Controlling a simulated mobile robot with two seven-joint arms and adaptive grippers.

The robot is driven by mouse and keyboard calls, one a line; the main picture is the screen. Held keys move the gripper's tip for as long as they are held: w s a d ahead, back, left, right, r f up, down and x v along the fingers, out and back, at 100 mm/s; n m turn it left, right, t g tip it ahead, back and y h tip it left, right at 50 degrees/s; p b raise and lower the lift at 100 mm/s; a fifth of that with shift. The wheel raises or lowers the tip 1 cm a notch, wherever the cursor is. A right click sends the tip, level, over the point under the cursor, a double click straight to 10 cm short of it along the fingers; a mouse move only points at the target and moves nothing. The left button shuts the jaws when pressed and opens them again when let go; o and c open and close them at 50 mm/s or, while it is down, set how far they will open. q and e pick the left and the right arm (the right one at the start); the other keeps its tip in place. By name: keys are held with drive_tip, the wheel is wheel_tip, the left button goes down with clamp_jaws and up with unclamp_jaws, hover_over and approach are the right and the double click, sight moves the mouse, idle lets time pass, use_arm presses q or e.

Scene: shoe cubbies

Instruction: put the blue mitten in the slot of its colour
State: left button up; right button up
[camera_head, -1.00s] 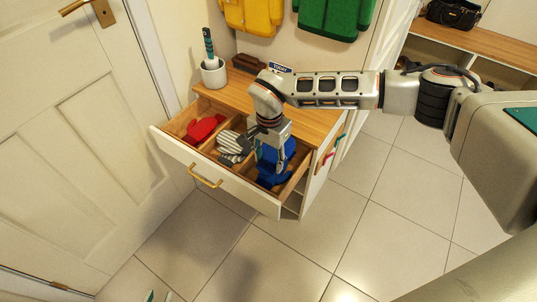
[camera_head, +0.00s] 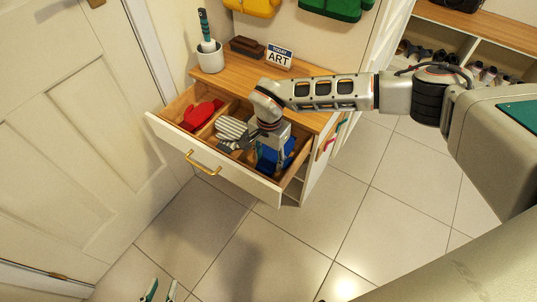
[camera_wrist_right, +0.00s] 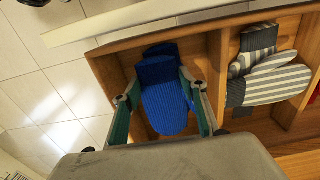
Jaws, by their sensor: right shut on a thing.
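The open drawer (camera_head: 165,135) has three compartments. A blue mitten (camera_wrist_right: 165,108) is between the fingers of my right gripper (camera_wrist_right: 160,86), inside the drawer's right compartment. In the head view the blue mitten (camera_head: 288,149) is partly hidden by that gripper (camera_head: 268,162). My right gripper is shut on it. More blue knit (camera_wrist_right: 158,52) shows beyond it; I cannot tell whether it is a second mitten. Striped grey-white mittens (camera_head: 232,132) lie in the middle compartment, and red mittens (camera_head: 200,114) in the left one. My left gripper (camera_head: 161,289) is open and empty at the bottom edge.
The wooden cabinet top holds a white cup (camera_head: 210,58) with a brush, a brown block (camera_head: 247,46) and an ART sign (camera_head: 280,55). A white door (camera_head: 70,120) stands at the left. The tiled floor (camera_head: 250,240) in front of the drawer is clear.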

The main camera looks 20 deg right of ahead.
use_arm(q)
drive_tip(key=shift+w+d+r, duration=0.1)
drive_tip(key=shift+w+r, duration=0.1)
drive_tip(key=shift+r, duration=0.05)
use_arm(e)
drive_tip(key=shift+f, duration=0.2)
drive_tip(key=o, duration=1)
use_arm(q)
drive_tip(key=shift+s+f, duration=0.2)
drive_tip(key=shift+s, duration=0.05)
use_arm(e)
drive_tip(key=shift+o, duration=0.2)
use_arm(q)
drive_tip(key=shift+f, duration=0.1)
use_arm(e)
drive_tip(key=shift+r, duration=0.1)
wheel_tip(320, 180, up, 12)
